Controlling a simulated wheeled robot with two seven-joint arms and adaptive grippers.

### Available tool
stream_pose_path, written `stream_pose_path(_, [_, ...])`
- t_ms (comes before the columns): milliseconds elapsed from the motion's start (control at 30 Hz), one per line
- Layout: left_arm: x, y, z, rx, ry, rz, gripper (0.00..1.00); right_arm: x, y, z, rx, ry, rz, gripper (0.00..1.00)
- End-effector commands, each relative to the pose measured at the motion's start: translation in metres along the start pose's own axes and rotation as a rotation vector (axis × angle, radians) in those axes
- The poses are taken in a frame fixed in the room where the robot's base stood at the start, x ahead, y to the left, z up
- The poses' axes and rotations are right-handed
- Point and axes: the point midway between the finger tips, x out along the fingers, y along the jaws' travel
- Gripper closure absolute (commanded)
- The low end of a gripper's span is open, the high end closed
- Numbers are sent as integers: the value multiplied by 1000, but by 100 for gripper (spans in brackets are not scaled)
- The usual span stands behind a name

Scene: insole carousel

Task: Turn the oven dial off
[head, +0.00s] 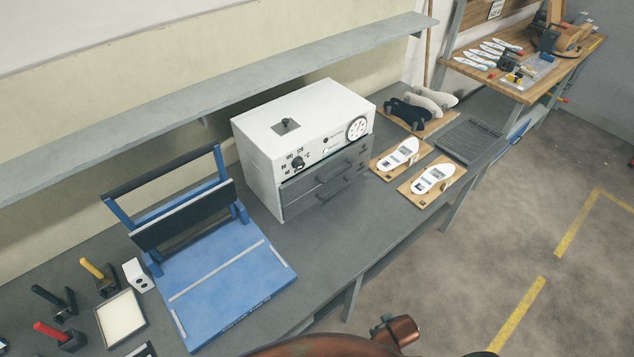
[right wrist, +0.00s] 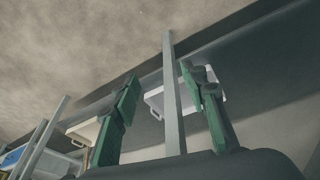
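The white oven (head: 295,130) stands on the grey bench in the middle of the head view. Its black dial (head: 297,163) is on the upper left of the front face, with small dark markings beside it. The dial's exact setting is too small to read. My left gripper is in neither view.
A blue hinged press (head: 225,275) stands left of the oven. Insoles on wooden boards (head: 430,187) and a dark tray (head: 467,140) lie to its right. A grey shelf (head: 220,75) runs along the wall above. The bench strip before the oven is clear.

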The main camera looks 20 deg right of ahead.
Motion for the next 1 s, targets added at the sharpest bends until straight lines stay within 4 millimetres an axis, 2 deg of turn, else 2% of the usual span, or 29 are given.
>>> stream_pose_path(33, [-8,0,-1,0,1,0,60,-26,3,-11,4,14,3,60])
stream_pose_path(100, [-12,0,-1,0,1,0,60,-53,6,-22,9,27,8,60])
stream_pose_path(333, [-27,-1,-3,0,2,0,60,-132,16,-57,22,90,26,60])
stream_pose_path(400, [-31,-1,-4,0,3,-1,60,-156,20,-77,27,136,38,60])
stream_pose_path(467, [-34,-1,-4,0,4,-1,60,-173,23,-98,32,187,47,60])
stream_pose_path(667, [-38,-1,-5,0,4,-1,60,-205,26,-179,48,400,63,60])
stream_pose_path(767, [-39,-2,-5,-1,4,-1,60,-219,23,-226,49,526,56,60])
stream_pose_path(867, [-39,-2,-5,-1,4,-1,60,-236,16,-274,45,659,37,60])
stream_pose_path(1000, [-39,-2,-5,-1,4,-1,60,-267,-2,-346,20,869,-24,60])
